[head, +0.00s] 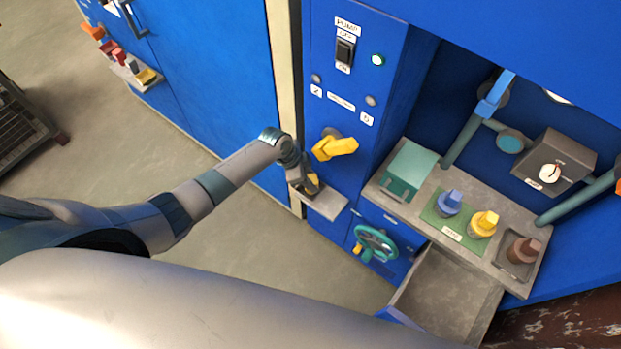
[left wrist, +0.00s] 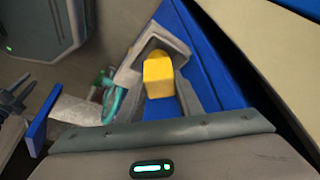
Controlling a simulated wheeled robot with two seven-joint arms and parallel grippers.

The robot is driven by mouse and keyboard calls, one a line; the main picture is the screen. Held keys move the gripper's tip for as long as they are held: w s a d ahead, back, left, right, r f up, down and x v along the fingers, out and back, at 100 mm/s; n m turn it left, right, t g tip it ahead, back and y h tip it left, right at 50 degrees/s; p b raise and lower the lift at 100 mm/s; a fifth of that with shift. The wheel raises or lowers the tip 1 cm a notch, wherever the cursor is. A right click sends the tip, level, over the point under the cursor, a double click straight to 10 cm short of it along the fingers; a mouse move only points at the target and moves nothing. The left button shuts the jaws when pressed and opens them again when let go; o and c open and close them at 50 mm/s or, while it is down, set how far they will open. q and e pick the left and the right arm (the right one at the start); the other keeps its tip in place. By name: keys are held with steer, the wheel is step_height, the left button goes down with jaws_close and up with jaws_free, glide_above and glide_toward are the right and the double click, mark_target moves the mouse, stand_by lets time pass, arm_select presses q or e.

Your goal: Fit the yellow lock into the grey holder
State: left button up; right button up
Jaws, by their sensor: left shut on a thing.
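My left gripper (head: 304,186) is at the blue panel, just above a small grey ledge. It is shut on a yellow block, which I take to be the yellow lock (head: 313,182). In the left wrist view the yellow lock (left wrist: 158,72) sits between the fingers. The small grey ledge (head: 328,205) juts from the panel and may be the grey holder; the gripper covers its left part. I cannot tell whether the lock touches it. My right gripper is not in view.
A yellow handle (head: 335,146) sticks out above the gripper. A teal handwheel (head: 375,243) and an open drawer (head: 448,295) are lower right. A counter carries a teal box (head: 409,170) and several coloured knobs. A shelf (head: 125,72) with red and yellow pieces is at upper left.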

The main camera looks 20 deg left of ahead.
arm_select(q)
steer(key=shift+f+b, duration=0.35)
steer(key=shift+f, duration=0.05)
steer(key=o, duration=1.1)
steer(key=shift+c, duration=0.2)
steer(key=shift+r, duration=0.1)
steer(key=shift+r, duration=0.1)
steer(key=shift+r+p, duration=0.2)
steer(key=shift+p, duration=0.15)
steer(key=b+v, duration=0.2)
steer(key=v, duration=1)
